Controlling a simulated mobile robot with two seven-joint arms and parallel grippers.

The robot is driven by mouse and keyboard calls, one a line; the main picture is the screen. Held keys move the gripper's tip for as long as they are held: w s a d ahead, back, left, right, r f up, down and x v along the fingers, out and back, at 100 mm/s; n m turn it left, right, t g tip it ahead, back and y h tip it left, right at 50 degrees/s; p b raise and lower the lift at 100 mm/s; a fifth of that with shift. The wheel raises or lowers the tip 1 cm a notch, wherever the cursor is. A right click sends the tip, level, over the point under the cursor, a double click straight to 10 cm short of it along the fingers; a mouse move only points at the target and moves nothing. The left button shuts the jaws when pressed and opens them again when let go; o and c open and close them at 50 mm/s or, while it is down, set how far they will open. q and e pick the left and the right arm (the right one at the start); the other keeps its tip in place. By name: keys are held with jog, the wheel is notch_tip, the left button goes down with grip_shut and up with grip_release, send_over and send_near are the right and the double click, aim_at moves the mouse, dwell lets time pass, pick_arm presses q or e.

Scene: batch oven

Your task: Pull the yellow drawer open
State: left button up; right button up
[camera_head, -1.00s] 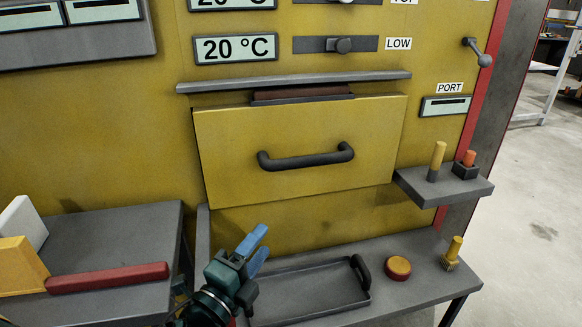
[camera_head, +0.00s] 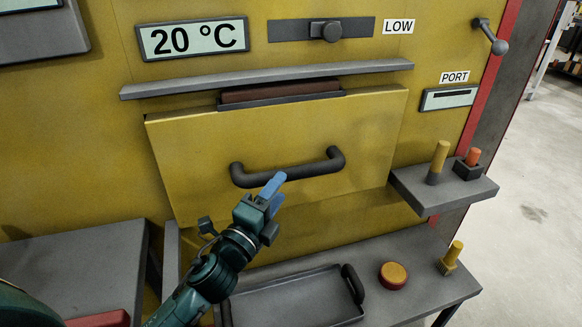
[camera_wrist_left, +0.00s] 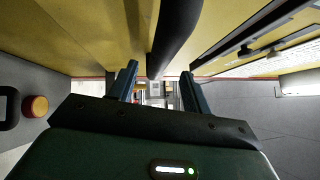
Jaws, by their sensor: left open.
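The yellow drawer (camera_head: 300,125) is in the oven front in the head view, with a dark bar handle (camera_head: 285,172) across it. A dark reddish slab shows at its top edge. My left gripper (camera_head: 274,190) is just below the handle's left half, with its blue fingers pointing up and right. In the left wrist view the two fingers (camera_wrist_left: 160,80) are apart, and the dark handle (camera_wrist_left: 176,35) runs between and beyond them. I cannot tell whether they touch it. My right gripper is not in view.
A shelf below holds a dark tray (camera_head: 297,301) with a handle, a round yellow-and-red button (camera_head: 393,275) and a yellow peg (camera_head: 452,254). A small side shelf (camera_head: 445,189) holds two pegs. A grey ledge (camera_head: 270,78) juts out above the drawer. A grey table (camera_head: 75,265) stands at left.

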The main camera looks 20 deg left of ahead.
aim_at(291, 173)
pick_arm(q)
jog(key=p+x, duration=0.1)
jog(key=x, duration=0.5)
jog(key=shift+w, duration=0.3)
grip_shut()
